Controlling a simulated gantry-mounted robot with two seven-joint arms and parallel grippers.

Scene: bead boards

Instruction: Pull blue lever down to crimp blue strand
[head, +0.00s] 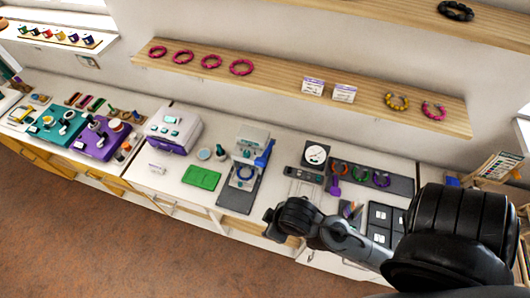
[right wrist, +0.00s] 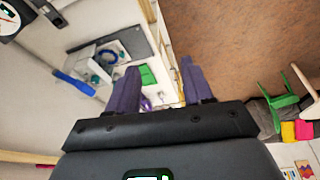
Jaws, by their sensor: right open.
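The blue lever (head: 265,155) is on the right side of the grey and white crimping press (head: 250,137) on the counter, and it appears raised at a slant. A blue strand ring (head: 245,173) lies at the foot of the press. In the right wrist view the blue lever (right wrist: 75,84) is left of the fingers, with the strand (right wrist: 108,57) beyond it. My right gripper (right wrist: 160,85) is open and empty, apart from the lever. In the head view my right arm reaches in from the right, in front of the counter to the right of the press. My left gripper is not in view.
A green mat (head: 201,178) and a white-purple machine (head: 173,130) stand left of the press. A round dial (head: 316,154) and a dark tray (head: 380,195) with coloured rings stand right of it. A wooden shelf (head: 290,86) runs above the counter. The floor in front is clear.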

